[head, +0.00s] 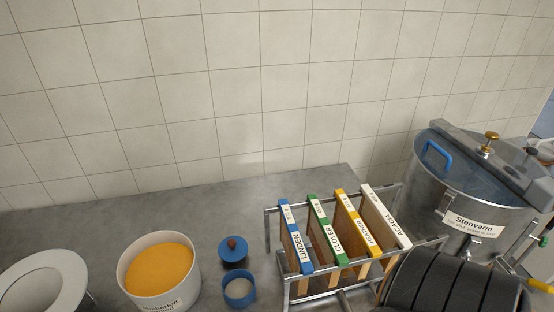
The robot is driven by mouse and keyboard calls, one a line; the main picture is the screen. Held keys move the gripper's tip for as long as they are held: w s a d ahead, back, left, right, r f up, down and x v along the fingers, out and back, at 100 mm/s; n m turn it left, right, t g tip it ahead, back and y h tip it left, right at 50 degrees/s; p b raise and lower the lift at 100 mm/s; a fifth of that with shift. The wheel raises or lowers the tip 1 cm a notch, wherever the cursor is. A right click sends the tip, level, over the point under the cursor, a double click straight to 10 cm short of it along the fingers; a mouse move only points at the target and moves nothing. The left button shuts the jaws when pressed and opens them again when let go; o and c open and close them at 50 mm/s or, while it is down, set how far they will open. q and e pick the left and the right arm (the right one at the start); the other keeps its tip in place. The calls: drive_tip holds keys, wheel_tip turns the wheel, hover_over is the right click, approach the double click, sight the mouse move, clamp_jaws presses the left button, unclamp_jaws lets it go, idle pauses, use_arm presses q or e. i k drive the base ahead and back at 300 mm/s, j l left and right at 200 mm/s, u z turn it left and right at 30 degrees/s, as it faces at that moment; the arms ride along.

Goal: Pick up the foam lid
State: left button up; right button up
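A small round blue lid (233,250) with a reddish-brown knob lies on the grey counter, just behind a small open blue cup (239,290). It looks like the foam lid, but no label on it can be read. It lies flat and apart from the bucket and the rack. The cup has a pale inside and stands uncovered. Neither of my grippers shows in the head view, so their positions relative to the lid cannot be seen.
A white bucket (135,285) of orange content stands left of the lid. A white ring-shaped thing (72,282) is at far left. A metal rack (272,225) with labelled frames stands right. A steel vessel (425,190) and a dark ribbed shape (455,285) are farther right. The counter behind is clear.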

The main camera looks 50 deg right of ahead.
sight(233, 248)
drive_tip(key=z, duration=1.05)
drive_tip(key=j, duration=0.7)
